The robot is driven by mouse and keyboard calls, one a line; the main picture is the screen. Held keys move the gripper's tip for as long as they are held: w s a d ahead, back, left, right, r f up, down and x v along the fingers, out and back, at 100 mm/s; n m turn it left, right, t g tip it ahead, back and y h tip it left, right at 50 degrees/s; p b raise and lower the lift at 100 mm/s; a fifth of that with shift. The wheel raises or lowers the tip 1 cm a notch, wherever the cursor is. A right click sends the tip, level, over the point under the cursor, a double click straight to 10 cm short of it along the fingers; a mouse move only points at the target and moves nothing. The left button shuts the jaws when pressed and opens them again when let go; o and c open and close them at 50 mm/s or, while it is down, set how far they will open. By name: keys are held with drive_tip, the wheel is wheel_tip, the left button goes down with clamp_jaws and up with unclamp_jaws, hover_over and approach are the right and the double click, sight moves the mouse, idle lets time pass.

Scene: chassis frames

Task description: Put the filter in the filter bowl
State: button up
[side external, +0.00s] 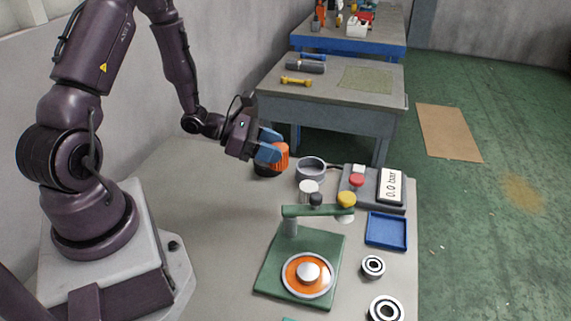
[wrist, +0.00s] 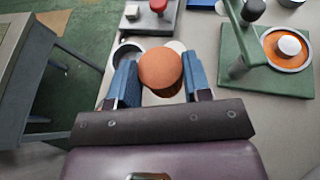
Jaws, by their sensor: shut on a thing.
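The filter (side external: 281,160) is an orange, ribbed cylinder with a dark lower part. In the wrist view, its round orange end (wrist: 160,66) faces the camera between the blue fingers. My gripper (side external: 268,146) is shut on it, with one finger on each side in the wrist view (wrist: 160,78). I cannot tell whether its lower end touches the table. A grey round open bowl (side external: 311,175), which looks like the filter bowl, stands just right of the filter in the side view. In the wrist view the bowl (wrist: 124,50) is partly hidden behind the left finger.
A white round piece (side external: 308,187) is near the bowl. A green press (side external: 270,276) with an orange disc stands in front. A grey panel (side external: 357,196) with a red button and a "0.0 bar" display is right. A blue tray (side external: 386,230) and metal rings (side external: 373,266) are farther forward.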

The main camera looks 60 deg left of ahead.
drive_tip(key=w+f+n+y, duration=0.1)
drive_tip(key=w, duration=0.2)
drive_tip(key=w+a+f+n+t+y, duration=0.1)
drive_tip(key=w, duration=0.3)
drive_tip(key=w+a+f+n+y, duration=0.1)
drive_tip(key=w+f+n+y, duration=0.1)
drive_tip(key=w, duration=0.1)
drive_tip(key=shift+w+a+f+t, duration=0.1)
drive_tip(key=shift+w+a+t, duration=0.15)
drive_tip(key=shift+w+t, duration=0.05)
drive_tip(key=shift+f, duration=2.25)
drive_tip(key=shift+f, duration=0.1)
drive_tip(key=o, duration=0.6)
drive_tip(key=shift+o, duration=0.2)
